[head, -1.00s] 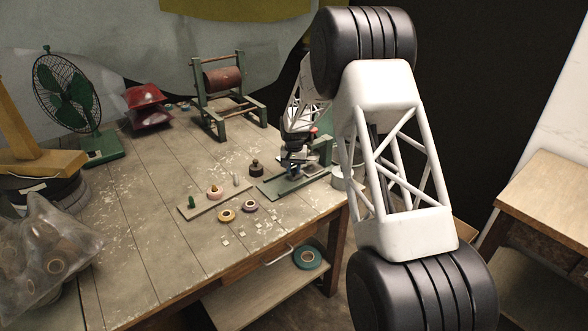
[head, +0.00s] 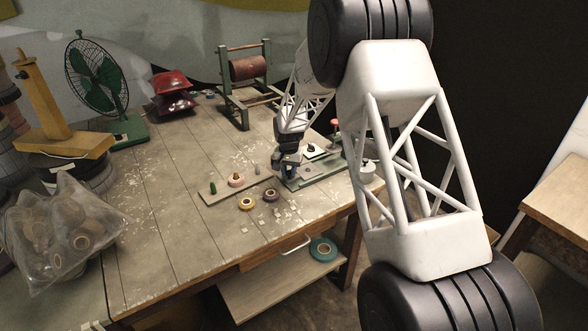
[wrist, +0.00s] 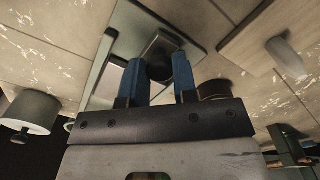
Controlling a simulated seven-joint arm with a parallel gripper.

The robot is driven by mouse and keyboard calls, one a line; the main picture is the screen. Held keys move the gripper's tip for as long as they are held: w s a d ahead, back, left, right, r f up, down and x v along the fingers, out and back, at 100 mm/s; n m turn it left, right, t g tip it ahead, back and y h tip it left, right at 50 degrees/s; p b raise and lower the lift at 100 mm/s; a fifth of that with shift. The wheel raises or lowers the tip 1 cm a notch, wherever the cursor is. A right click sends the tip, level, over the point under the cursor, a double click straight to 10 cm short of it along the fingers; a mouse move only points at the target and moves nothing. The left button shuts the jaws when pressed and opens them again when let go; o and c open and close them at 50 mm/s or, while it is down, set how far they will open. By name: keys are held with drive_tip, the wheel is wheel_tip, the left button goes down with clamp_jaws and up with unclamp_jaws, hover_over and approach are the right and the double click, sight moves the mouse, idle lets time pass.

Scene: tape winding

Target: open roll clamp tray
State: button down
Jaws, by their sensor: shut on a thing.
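The green-framed clamp station (head: 302,183) stands near the table's right edge. It carries a pale plate (head: 318,153) with a dark knob on top. My gripper (head: 287,176) is low at the left end of this station. In the wrist view, its two blue fingers (wrist: 155,80) are shut on a dark piece (wrist: 158,52). This piece lies over the pale plate and green frame; its exact shape and how it is joined are hard to tell. A brown round thing (wrist: 214,89) is partly hidden beside the right finger.
A grey cup (head: 368,171) stands right of the station. The table's middle left is clear.

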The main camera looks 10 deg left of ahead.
drive_tip(key=c, duration=0.9)
unclamp_jaws()
drive_tip(key=shift+r, duration=3.9)
